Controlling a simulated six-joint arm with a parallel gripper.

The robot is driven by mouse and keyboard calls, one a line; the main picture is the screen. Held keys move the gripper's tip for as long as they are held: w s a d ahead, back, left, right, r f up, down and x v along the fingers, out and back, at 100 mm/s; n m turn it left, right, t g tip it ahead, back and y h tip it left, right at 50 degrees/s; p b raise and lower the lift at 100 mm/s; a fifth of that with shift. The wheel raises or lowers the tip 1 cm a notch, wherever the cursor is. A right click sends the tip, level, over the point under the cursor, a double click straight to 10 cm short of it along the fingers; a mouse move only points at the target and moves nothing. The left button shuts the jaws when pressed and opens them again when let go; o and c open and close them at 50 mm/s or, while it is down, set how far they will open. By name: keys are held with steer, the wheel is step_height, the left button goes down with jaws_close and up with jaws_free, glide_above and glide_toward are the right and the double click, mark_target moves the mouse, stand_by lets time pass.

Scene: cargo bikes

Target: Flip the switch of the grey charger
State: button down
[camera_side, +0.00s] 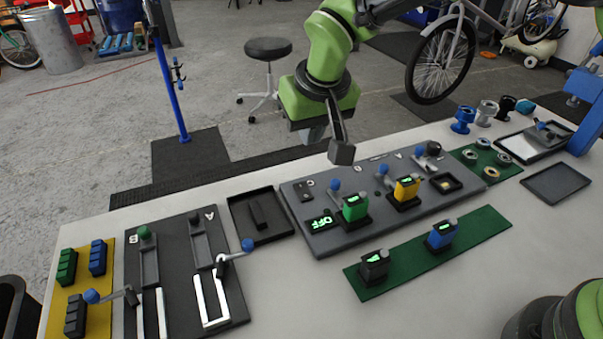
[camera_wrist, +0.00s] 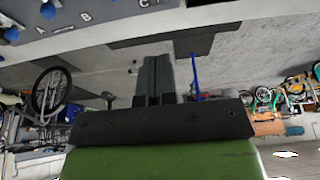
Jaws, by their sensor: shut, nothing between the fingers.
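The grey charger (camera_side: 288,214) is a long dark grey panel lying on the table in the side view. At its left end are a small switch plate (camera_side: 306,191) and a display (camera_side: 320,222) reading OFF in green. A green battery (camera_side: 355,207) and a yellow battery (camera_side: 406,188) stand on it, with blue-knobbed levers behind them. The charger's edge (camera_wrist: 65,45) with letters A, B, C crosses the top left of the wrist view. My gripper (camera_side: 341,152) is shut and empty, in the air above the panel's back edge. Its fingers (camera_wrist: 153,62) show together in the wrist view.
A green mat (camera_side: 400,261) in front holds a black battery (camera_side: 374,267) and a blue battery (camera_side: 441,235). A black tray (camera_side: 278,229) and a dark lever board (camera_side: 180,240) lie left of the charger. The table's front middle is clear.

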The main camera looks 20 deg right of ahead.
mark_target(303, 188)
steer(key=x, duration=1.2)
steer(key=shift+s+f, duration=0.3)
steer(key=shift+f, duration=0.05)
steer(key=shift+f, duration=0.35)
steer(key=shift+s+r, duration=0.2)
steer(key=shift+s, duration=0.5)
steer(key=shift+r, duration=0.1)
steer(key=shift+r, duration=0.3)
steer(key=v, duration=1.3)
steer(key=shift+w+r, duration=0.15)
steer(key=shift+r, duration=0.1)
